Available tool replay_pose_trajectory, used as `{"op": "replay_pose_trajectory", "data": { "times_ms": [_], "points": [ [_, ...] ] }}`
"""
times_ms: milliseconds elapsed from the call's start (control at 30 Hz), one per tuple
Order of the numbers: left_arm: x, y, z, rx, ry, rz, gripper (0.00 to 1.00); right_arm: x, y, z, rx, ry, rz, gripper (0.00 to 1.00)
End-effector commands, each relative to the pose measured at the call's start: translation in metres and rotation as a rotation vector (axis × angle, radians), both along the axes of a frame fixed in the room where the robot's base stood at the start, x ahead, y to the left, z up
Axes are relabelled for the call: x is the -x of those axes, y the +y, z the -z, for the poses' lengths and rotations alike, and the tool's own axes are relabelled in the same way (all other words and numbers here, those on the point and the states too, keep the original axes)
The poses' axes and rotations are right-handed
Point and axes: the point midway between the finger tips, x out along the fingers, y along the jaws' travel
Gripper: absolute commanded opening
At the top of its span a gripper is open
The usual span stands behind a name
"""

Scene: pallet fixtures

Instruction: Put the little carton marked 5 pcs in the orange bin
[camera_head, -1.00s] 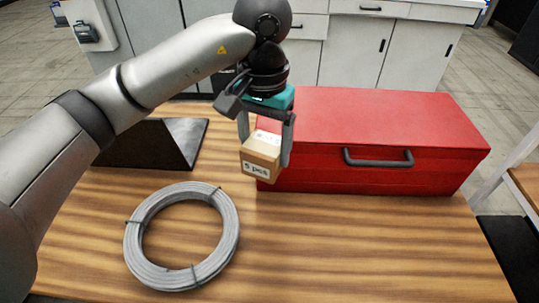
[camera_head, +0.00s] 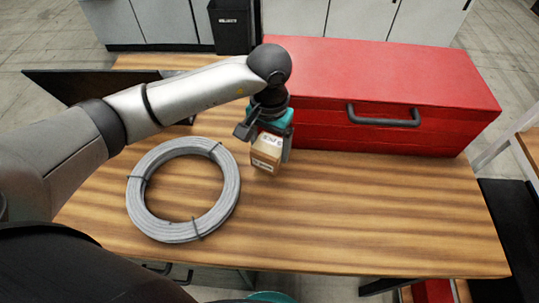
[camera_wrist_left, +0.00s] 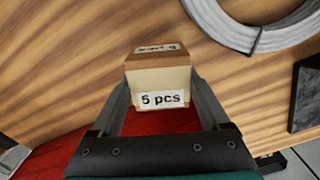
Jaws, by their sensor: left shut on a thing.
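The little carton (camera_head: 266,153) is a brown cardboard box with a white label. The label reads "5 pcs" in the left wrist view, where the carton (camera_wrist_left: 158,88) sits between the two fingers. My left gripper (camera_head: 269,148) is shut on the carton and holds it in front of the red toolbox, over the wooden table. Whether the carton touches the table is hard to tell. I see no orange bin in these frames. My right gripper does not show.
A red toolbox (camera_head: 390,75) with a dark handle stands at the back right of the table (camera_head: 340,215). A grey cable coil (camera_head: 148,222) lies left of the carton. A dark bin (camera_head: 232,28) stands behind the table. The table's front right is clear.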

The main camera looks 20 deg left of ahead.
Motion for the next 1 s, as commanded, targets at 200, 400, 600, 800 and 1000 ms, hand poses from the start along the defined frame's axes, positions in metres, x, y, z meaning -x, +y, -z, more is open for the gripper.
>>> {"op": "replay_pose_trajectory", "data": {
  "times_ms": [200,400,600,800,1000],
  "points": [
    [0.001,0.0,0.024,0.0,0.003,-0.002,0.15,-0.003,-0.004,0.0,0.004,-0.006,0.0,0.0],
    [0.0,0.0,0.043,0.001,-0.002,0.0,0.15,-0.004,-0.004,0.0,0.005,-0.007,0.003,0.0],
    [0.0,0.0,0.043,0.0,-0.002,0.0,0.15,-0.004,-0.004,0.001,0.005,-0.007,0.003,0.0],
    [0.0,0.0,0.046,0.0,-0.002,0.0,0.86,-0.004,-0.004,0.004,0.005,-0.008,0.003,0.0],
    [0.0,0.0,0.045,0.0,-0.001,0.0,1.0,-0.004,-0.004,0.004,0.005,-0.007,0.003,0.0]
  ]
}}
